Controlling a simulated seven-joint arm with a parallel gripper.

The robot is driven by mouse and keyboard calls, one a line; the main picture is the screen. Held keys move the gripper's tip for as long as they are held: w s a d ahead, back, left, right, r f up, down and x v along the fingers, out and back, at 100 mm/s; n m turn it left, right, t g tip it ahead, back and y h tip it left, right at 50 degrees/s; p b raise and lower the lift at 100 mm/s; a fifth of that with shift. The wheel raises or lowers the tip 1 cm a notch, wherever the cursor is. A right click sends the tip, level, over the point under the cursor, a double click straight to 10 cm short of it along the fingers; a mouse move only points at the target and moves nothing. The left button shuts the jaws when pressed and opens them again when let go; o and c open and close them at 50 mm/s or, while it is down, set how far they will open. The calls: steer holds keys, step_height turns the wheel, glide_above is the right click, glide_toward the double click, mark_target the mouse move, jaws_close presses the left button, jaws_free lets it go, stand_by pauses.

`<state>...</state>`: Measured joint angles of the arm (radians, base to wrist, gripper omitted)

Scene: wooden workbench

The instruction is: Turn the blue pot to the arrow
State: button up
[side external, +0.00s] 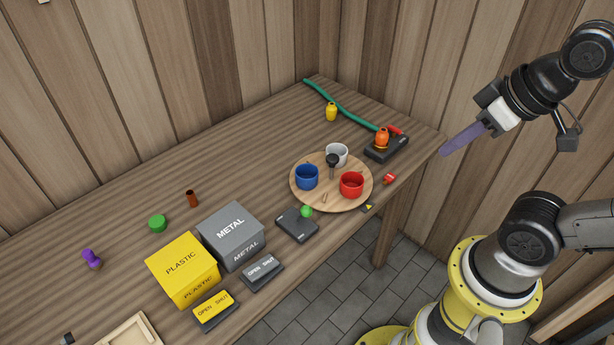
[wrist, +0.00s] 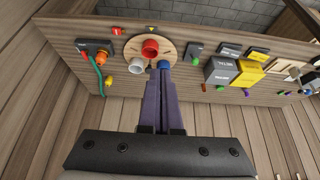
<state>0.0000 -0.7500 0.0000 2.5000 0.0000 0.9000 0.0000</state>
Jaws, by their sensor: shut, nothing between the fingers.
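A blue pot (side external: 307,177) stands on the left part of a round wooden turntable (side external: 331,205). A white pot (side external: 341,151) and a red pot (side external: 352,187) stand on it too, around a dark central post (side external: 332,160). A yellow arrow marker (side external: 367,208) lies at the bench's front edge, just off the disc and closest to the red pot. My gripper (side external: 443,152) is shut and empty, raised in the air near the bench's right end, away from the turntable. In the wrist view the blue pot (wrist: 165,65) is partly hidden behind my purple fingers (wrist: 160,78).
A dark base with an orange knob (side external: 382,137), a red object (side external: 389,179) and a green hose (side external: 340,104) are right of and behind the disc. A dark box with a green knob (side external: 306,211), a grey METAL bin (side external: 231,235) and a yellow PLASTIC bin (side external: 183,270) stand to the left.

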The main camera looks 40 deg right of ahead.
steer(key=o, duration=0.5)
steer(key=shift+n, duration=0.3)
steer(key=shift+c, duration=0.2)
steer(key=shift+o, duration=1.3)
steer(key=shift+r+n, duration=0.3)
steer(key=shift+n, duration=0.1)
steer(key=o, duration=0.4)
steer(key=w+r+n, duration=0.1)
steer(key=w+r, duration=0.1)
steer(key=w+r+n, duration=0.2)
steer(key=shift+w+r, duration=0.15)
steer(key=shift+w, duration=0.2)
steer(key=n+g, duration=0.5)
steer(key=g, duration=0.1)
glide_above(333, 157)
step_height(333, 157, down, 12)
step_height(333, 157, down, 13)
steer(key=shift+f, duration=0.2)
jaws_close()
